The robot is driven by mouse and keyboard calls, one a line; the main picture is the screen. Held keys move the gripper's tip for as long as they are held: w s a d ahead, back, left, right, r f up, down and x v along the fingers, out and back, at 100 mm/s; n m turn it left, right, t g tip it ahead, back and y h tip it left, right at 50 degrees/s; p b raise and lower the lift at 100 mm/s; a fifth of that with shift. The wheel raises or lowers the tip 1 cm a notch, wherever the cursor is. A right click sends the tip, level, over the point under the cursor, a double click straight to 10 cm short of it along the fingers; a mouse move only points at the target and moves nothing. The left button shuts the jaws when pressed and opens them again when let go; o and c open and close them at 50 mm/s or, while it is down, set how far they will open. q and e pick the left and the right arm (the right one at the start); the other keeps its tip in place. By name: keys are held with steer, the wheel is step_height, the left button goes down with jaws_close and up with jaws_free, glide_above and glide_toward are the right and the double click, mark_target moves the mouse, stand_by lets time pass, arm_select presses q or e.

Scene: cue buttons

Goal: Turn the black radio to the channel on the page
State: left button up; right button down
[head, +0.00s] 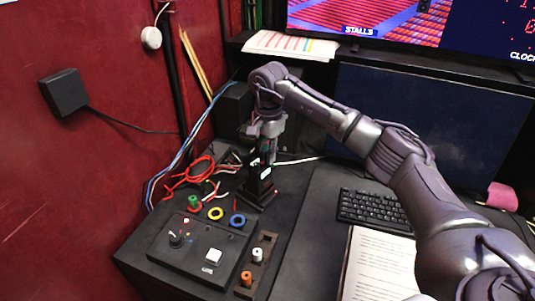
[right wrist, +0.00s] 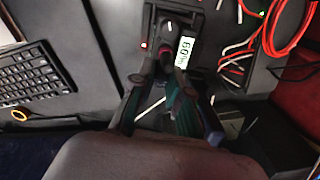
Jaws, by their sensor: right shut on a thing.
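The black radio (head: 262,190) stands on the dark desk beyond the control box, mostly hidden by my right gripper (head: 264,150). In the right wrist view the radio (right wrist: 190,20) shows a small lit display (right wrist: 184,55), turned sideways; I cannot read its digits surely. A dark knob with a pale mark (right wrist: 168,27) sits beside the display. My right gripper (right wrist: 163,65) has its fingertips close together at the radio's face, shut on what looks like a knob, mostly hidden by the fingers. A printed page (head: 375,265) lies at the front right, its text too small to read. My left gripper is not in view.
A control box (head: 195,245) with a dial and white button stands left of the radio, with coloured rings beyond it. Red and white cables (head: 200,170) lie loose beside the radio. A keyboard (head: 375,210) is to the right. A striped paper (head: 290,45) lies on the shelf.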

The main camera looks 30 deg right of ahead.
steer(key=shift+m, duration=1.2)
steer(key=c, duration=1.1)
jaws_free()
step_height(320, 180, up, 12)
steer(key=shift+s+r, duration=0.1)
steer(key=shift+s, duration=0.05)
